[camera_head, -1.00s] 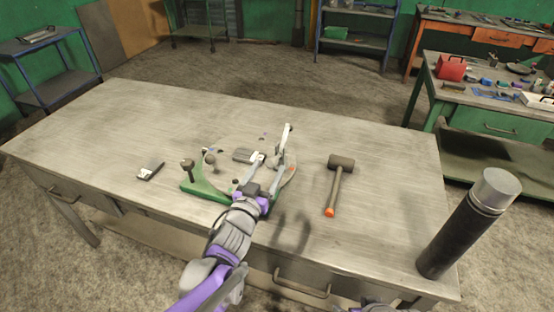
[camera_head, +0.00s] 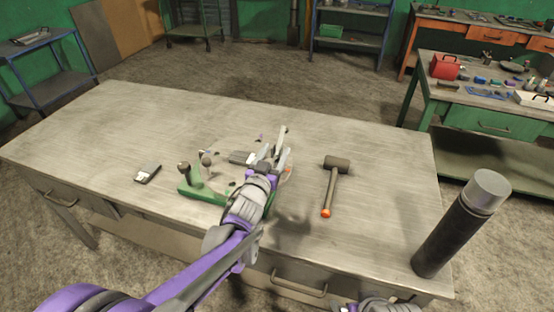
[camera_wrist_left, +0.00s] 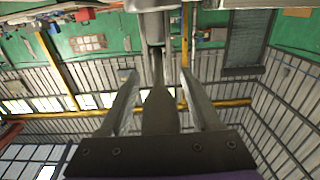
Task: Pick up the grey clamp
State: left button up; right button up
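The grey clamp (camera_head: 281,133) stands tilted at the right side of a green fixture (camera_head: 190,192) on the metal workbench. My left gripper (camera_head: 271,157) is at the clamp, its fingers apart, and it covers the clamp's lower part. In the left wrist view, the two fingers of my left gripper (camera_wrist_left: 160,78) are spread, and the grey metal of the clamp (camera_wrist_left: 152,25) shows at the top between them with a gap on each side. Contact cannot be told. Part of my right arm shows at the bottom edge; its fingers are not clear.
A mallet (camera_head: 335,180) lies right of the fixture. A dark cylinder with a grey cap (camera_head: 458,228) stands at the bench's right front. The bench's left and back (camera_head: 130,115) are clear.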

pick_arm(q)
grip_shut()
notch_tip(320, 180, up, 10)
jog(key=shift+p, duration=0.4)
dwell(0.4)
